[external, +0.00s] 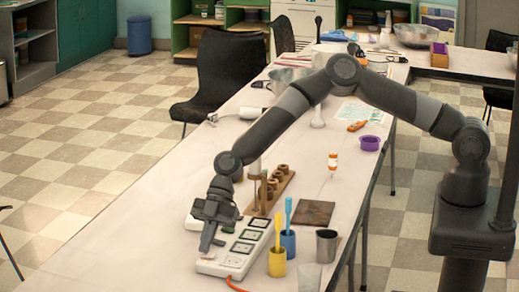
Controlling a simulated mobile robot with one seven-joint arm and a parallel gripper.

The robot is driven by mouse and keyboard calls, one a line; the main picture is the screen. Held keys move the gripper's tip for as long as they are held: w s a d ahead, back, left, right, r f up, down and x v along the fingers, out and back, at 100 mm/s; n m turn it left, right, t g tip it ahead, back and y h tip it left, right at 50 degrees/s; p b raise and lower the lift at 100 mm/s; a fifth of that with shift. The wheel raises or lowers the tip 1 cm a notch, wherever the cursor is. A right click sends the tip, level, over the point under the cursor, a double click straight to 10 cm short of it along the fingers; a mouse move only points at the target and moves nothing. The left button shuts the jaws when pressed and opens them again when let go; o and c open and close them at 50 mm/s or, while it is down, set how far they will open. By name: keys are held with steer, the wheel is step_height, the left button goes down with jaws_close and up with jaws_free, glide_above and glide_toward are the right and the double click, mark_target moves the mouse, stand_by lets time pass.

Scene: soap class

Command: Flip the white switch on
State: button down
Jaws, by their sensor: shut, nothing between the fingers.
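A white power strip (228,268) with several dark-framed sockets lies on the long table, with an orange cord at its near end. The white switch is too small to make out; my gripper covers part of the strip's near left end. My gripper (206,247) points down, shut and empty, with its fingertips over or at that near end. I cannot tell whether the tips touch the strip. Another white object (192,222) shows partly behind my gripper.
Right of the strip stand a yellow cup (277,263), a blue cup (288,244), a grey metal cup (327,246) and a clear cup (309,277). A brown plate (312,214) and a wooden rack (270,192) lie beyond. The table's left front is bare.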

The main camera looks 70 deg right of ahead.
steer(key=shift+s, duration=0.15)
steer(key=shift+s+r, duration=0.15)
steer(key=shift+s, duration=0.5)
steer(key=shift+r, duration=0.1)
steer(key=shift+w+r, duration=0.1)
steer(key=shift+r, duration=0.2)
steer(key=r, duration=0.3)
steer(key=shift+w, duration=0.2)
steer(key=v, duration=1)
steer(key=shift+w, duration=0.7)
